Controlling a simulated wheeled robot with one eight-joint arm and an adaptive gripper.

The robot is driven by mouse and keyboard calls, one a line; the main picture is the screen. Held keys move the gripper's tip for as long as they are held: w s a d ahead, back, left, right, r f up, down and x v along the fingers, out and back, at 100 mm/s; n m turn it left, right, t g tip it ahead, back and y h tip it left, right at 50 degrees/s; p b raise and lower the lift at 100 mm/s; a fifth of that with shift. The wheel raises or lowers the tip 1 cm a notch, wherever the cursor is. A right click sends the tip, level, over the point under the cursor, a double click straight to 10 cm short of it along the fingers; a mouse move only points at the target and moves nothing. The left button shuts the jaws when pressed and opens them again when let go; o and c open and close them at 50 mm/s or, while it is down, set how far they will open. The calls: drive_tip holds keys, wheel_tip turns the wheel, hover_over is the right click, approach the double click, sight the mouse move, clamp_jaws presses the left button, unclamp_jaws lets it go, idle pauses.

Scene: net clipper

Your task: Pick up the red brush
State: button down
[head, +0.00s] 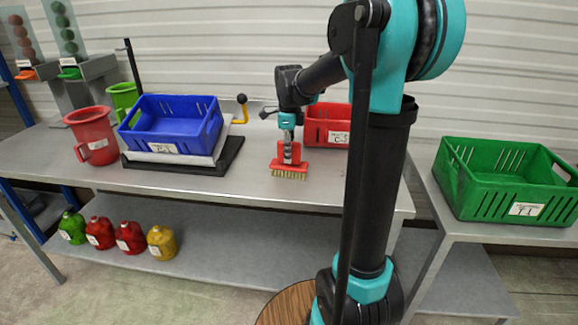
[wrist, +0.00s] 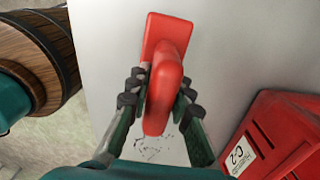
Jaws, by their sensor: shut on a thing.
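The red brush (head: 290,166) has a red body and pale bristles pointing down. In the head view it is at the middle of the grey table, under my gripper (head: 288,150). In the wrist view the red brush (wrist: 168,75) shows its arched handle between the two fingers of my gripper (wrist: 160,95). The fingers are shut on the handle. I cannot tell whether the bristles touch the table top or hang just above it.
A red crate (head: 327,126) stands close behind and right of the brush. A blue crate (head: 170,125) on a scale and a red jug (head: 92,135) stand left. A green crate (head: 508,180) is on the right table. The table front (head: 240,190) is clear.

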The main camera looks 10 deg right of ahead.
idle(0.3)
wheel_tip(320, 180, up, 20)
idle(0.5)
